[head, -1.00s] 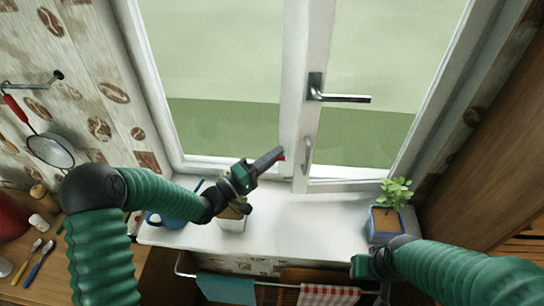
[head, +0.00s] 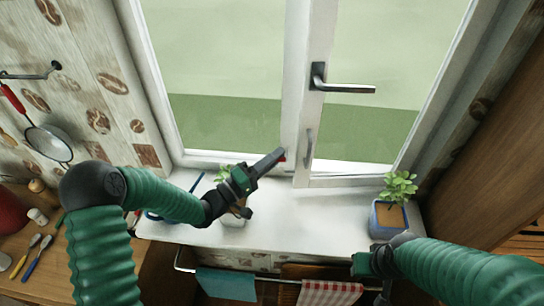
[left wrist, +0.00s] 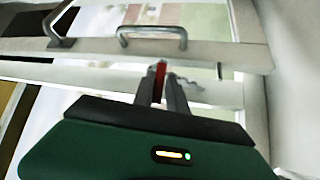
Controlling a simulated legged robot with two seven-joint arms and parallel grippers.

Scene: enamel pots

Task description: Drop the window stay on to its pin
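The window sash (head: 326,130) carries a dark lever handle (head: 345,86) and a thin pull handle (head: 309,148), which shows as an arch in the left wrist view (left wrist: 152,32). My left gripper (head: 281,155) reaches over the sill to the lower sash corner; its fingers lie close together, with red at the tip. In the left wrist view a small grey curved metal piece (left wrist: 190,86) lies just right of the fingertips (left wrist: 166,76); I cannot tell whether it is the stay or its pin. My right gripper (head: 378,268) is low at the sill's front right, its fingers mostly hidden.
A potted plant (head: 389,218) stands at the sill's right end. Another pot (head: 233,216) stands under my left gripper. The white sill (head: 300,215) is clear between them. Towels (head: 227,284) hang on a rail below. A sieve (head: 47,143) hangs on the left wall.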

